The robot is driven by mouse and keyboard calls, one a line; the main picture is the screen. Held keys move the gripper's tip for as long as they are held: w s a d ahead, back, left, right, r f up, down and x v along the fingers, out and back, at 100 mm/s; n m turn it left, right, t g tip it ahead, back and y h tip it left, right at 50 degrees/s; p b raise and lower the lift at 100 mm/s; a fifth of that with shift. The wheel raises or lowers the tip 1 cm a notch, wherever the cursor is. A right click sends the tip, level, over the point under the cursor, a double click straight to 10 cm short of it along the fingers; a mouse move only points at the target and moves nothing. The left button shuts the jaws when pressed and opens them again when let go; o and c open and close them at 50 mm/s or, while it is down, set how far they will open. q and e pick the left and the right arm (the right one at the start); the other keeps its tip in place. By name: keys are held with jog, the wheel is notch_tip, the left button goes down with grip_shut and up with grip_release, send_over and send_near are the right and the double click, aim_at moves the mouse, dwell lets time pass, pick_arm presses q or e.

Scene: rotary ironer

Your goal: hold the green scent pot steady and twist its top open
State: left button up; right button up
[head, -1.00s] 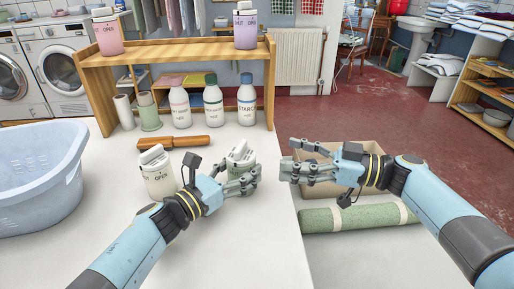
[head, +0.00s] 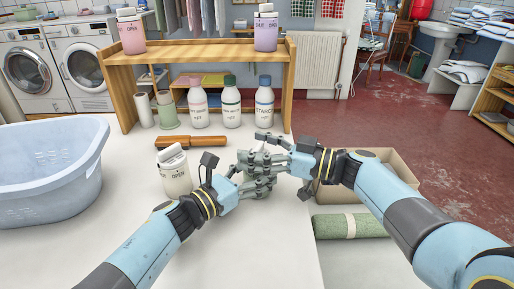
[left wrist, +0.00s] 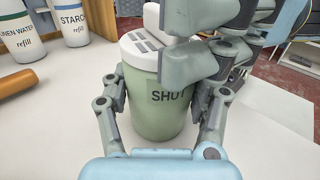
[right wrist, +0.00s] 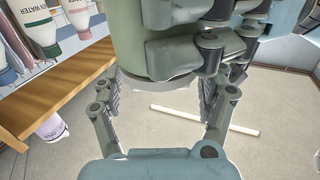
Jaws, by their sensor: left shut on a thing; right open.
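The green scent pot stands between my two grippers and is almost hidden in the head view. In the left wrist view the green scent pot (left wrist: 160,115) is upright, its label reads SHUT, and its white ridged top (left wrist: 146,50) is partly covered by my right fingers. My left gripper (head: 255,183) is shut on the green body, one finger on each side, also in the left wrist view (left wrist: 160,95). My right gripper (head: 272,152) is open at the height of the top. In the right wrist view the pot (right wrist: 130,45) appears inverted beyond my right fingers; contact with the top is unclear.
A white pot (head: 174,178) marked OPEN stands left of my left gripper. A wooden-handled tool (head: 190,141), several refill bottles (head: 231,108) and a wooden shelf (head: 200,54) are behind. A blue basket (head: 45,170) is left. A cardboard box (head: 400,175) and green roll (head: 350,226) are right.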

jog(key=c, duration=1.1)
jog(key=shift+w+d, duration=0.1)
jog(key=shift+c, duration=0.2)
jog(key=shift+n+g+y, duration=0.3)
jog(key=shift+n+g, duration=0.4)
jog(key=shift+g, duration=0.3)
jog(key=shift+d, duration=0.1)
jog(key=o, duration=1.1)
jog(key=shift+o, duration=0.2)
jog(key=v, duration=1.1)
jog(key=shift+d, duration=0.35)
